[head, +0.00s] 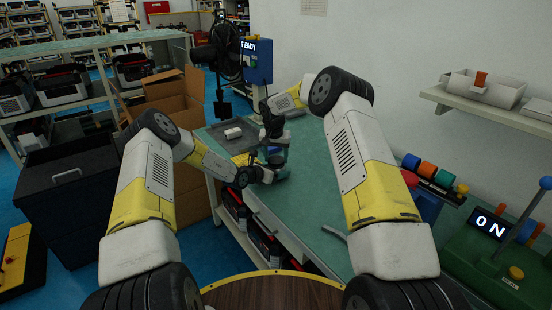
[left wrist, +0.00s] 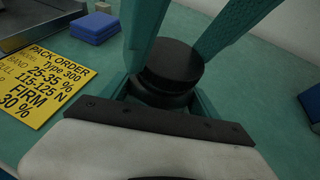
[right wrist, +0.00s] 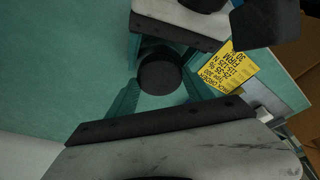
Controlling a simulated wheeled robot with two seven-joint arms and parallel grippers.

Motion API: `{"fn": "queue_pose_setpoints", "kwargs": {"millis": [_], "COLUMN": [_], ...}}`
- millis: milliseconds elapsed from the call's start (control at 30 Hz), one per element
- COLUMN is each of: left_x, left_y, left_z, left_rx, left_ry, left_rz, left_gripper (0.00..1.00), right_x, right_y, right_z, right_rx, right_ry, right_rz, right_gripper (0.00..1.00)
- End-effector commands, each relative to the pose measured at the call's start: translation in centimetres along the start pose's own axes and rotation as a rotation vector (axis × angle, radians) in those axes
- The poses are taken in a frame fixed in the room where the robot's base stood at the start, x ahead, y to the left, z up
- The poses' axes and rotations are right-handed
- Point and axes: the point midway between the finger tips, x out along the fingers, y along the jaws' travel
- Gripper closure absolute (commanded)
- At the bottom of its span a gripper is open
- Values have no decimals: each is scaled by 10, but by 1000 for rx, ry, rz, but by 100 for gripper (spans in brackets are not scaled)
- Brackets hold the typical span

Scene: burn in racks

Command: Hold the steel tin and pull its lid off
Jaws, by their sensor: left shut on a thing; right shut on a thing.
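The tin (left wrist: 160,95) looks dark, almost black, rather than bright steel. Its round dark lid (left wrist: 172,62) shows above the body in the left wrist view, and the lid (right wrist: 160,76) shows as a disc in the right wrist view. My left gripper (head: 269,172) comes in low from the side, shut on the tin's body. My right gripper (head: 272,152) points down from above, its teal fingers shut on the lid. The fingers hide most of the tin in the head view. I cannot tell whether a gap separates lid and body.
A yellow pack order card (left wrist: 48,78) and a blue block (left wrist: 95,27) lie beside the tin on the green bench (head: 310,190). A grey tray (head: 232,132) holds a white item. A fan (head: 222,50) stands behind, and cardboard boxes (head: 165,105) stand left.

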Motion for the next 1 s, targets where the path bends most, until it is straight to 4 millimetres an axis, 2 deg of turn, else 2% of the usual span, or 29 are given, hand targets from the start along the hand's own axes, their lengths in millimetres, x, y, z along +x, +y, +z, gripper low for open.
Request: {"fn": "queue_pose_setpoints", "kwargs": {"millis": [1000], "left_x": [0], "left_y": [0], "left_z": [-1], "left_rx": [0], "left_ry": [1], "left_rz": [0], "left_gripper": [76], "right_x": [-30], "right_y": [0], "right_z": [-9], "right_rx": [0], "right_ry": [1], "right_rz": [-1], "right_gripper": [77]}}
